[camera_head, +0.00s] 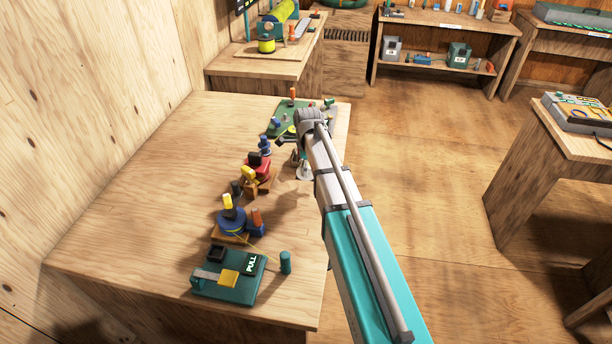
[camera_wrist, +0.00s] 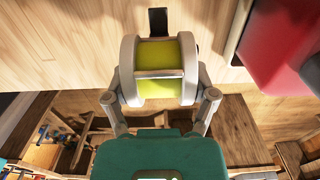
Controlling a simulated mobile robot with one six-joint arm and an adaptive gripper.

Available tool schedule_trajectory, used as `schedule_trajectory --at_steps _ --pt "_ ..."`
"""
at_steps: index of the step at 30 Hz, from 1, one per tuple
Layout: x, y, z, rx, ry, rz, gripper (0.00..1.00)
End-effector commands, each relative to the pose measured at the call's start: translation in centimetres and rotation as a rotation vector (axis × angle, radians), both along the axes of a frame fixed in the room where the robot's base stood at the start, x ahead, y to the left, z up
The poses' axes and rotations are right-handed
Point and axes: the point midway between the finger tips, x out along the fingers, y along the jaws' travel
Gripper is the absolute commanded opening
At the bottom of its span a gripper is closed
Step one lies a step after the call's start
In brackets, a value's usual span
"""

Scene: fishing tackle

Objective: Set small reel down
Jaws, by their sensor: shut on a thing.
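The small reel (camera_wrist: 160,57) shows in the wrist view as a yellow-green spool, with a black piece above it. My gripper (camera_wrist: 158,82) is shut on it, with a pale rounded finger pad at each side. Pale wood lies behind the reel, but I cannot tell whether the reel touches it. In the head view, my arm comes in from the lower right and its end is over the right side of the wooden table (camera_head: 150,190). The reel is not clearly visible there.
A red block (camera_wrist: 278,40) is close at the right in the wrist view. On the table, a row of colourful tackle pieces (camera_head: 232,220) runs toward a green PULL box (camera_head: 230,278). A green mat (camera_head: 285,117) lies at the far end. The table's left side is clear.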

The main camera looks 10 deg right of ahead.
Motion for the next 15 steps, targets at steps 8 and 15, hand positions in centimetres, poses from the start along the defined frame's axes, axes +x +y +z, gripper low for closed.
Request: schedule_trajectory --at_steps 8,15 --pt "0.5 0.5 -2.2 0.000 0.000 0.001 0.13" --pt "0.5 0.6 -3.7 0.000 0.000 0.001 0.13"
